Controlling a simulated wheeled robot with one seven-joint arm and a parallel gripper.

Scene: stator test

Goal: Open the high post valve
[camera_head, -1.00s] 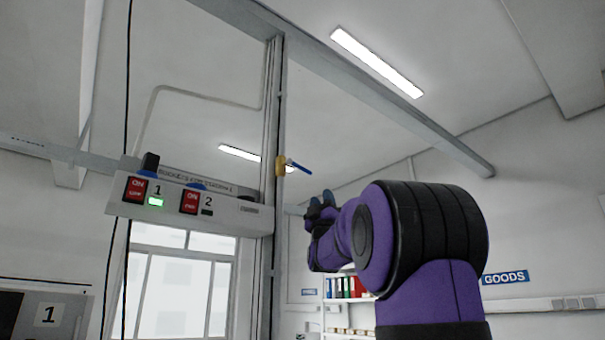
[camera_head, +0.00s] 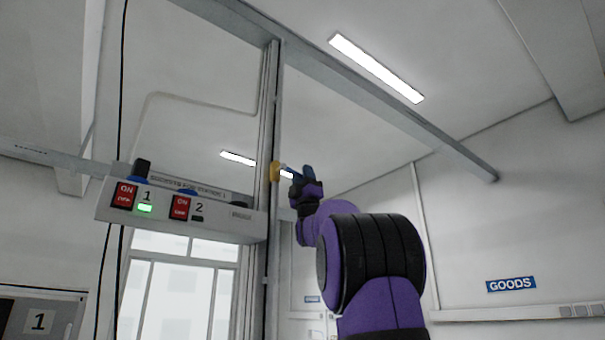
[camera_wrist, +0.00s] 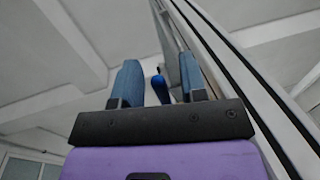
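The valve has a yellow body (camera_head: 275,172) and sits high on the grey vertical post (camera_head: 272,110) in the head view. Its blue lever (camera_head: 287,173) points right, away from the post, and its outer part is hidden by my gripper (camera_head: 301,176). In the wrist view the blue lever (camera_wrist: 159,87) shows end-on in the gap between the two blue fingers of my gripper (camera_wrist: 160,82). The fingers stand apart with clear space on both sides of the lever. I cannot tell how deep the lever sits between them.
A grey control box (camera_head: 185,208) with red ON switches numbered 1 and 2 is left of the post; a green light glows by 1. A beam (camera_head: 380,105) runs overhead to the right. Open air lies right of the post, before the wall with a GOODS sign (camera_head: 511,284).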

